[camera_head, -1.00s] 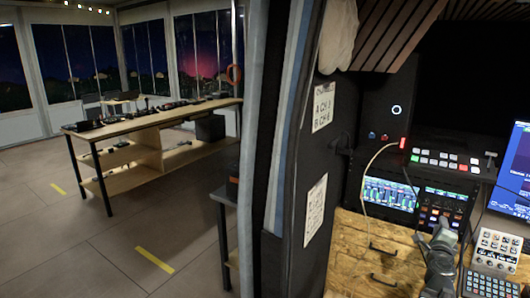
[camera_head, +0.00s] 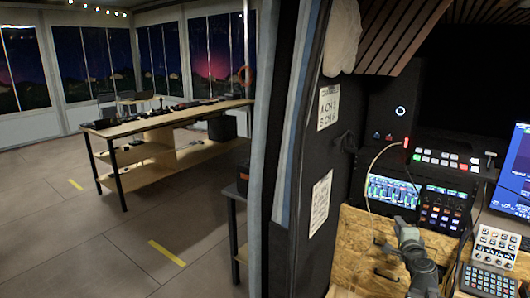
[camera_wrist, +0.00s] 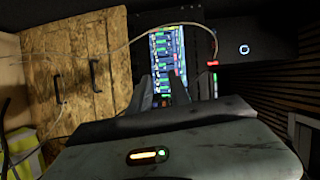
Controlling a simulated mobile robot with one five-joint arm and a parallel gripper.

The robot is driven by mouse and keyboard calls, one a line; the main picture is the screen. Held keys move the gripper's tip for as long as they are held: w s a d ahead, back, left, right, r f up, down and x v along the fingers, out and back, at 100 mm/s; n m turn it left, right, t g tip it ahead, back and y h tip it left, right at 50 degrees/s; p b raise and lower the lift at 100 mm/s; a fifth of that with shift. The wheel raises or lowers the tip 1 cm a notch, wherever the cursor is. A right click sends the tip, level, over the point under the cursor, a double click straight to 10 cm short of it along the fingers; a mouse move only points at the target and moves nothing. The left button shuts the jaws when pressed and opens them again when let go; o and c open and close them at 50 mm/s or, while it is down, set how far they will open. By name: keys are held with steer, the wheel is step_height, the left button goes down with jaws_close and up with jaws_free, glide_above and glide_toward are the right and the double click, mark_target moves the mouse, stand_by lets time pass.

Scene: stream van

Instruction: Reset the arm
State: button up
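My arm shows in the head view at the lower right, in front of the wooden drawer fronts, with my gripper (camera_head: 398,226) at its upper end. In the wrist view my gripper (camera_wrist: 162,92) has two grey fingers standing apart, with a gap between them. Nothing shows held in the gap. Behind the fingers is a lit screen panel (camera_wrist: 168,60), which also shows in the head view (camera_head: 392,192). I cannot tell how far the fingertips are from it.
Wooden drawer fronts (camera_wrist: 80,75) with black handles stand at the left in the wrist view. A thin cable (camera_head: 370,165) hangs by the screen panel. A control panel (camera_head: 492,250) and monitor (camera_head: 512,175) stand right. A long table (camera_head: 170,122) stands left, with open floor before it.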

steer(key=w+a+f+n+g+y+p, duration=0.1)
steer(key=a+f+n+g+y, duration=0.4)
steer(key=a, duration=0.7)
steer(key=w+a+f+n+y+p, duration=0.1)
steer(key=a+f+n+y, duration=0.4)
steer(key=a, duration=0.7)
steer(key=s+a+f+n+g+h, duration=0.1)
steer(key=s+a+f+n+g, duration=0.1)
steer(key=s, duration=0.3)
steer(key=s+a+f+n+g+h, duration=0.2)
steer(key=s+a+f+n+g, duration=0.1)
steer(key=s+a+n+g, duration=0.1)
steer(key=s+a+f+n+g+h+p, duration=0.1)
steer(key=s+a+f+n+g+h, duration=0.1)
steer(key=s, duration=0.5)
steer(key=a+f+n+g, duration=0.1)
steer(key=a+n+g, duration=0.1)
steer(key=a+g, duration=0.1)
steer(key=shift+s+a+f, duration=0.15)
steer(key=shift+a, duration=0.05)
steer(key=shift+a, duration=0.1)
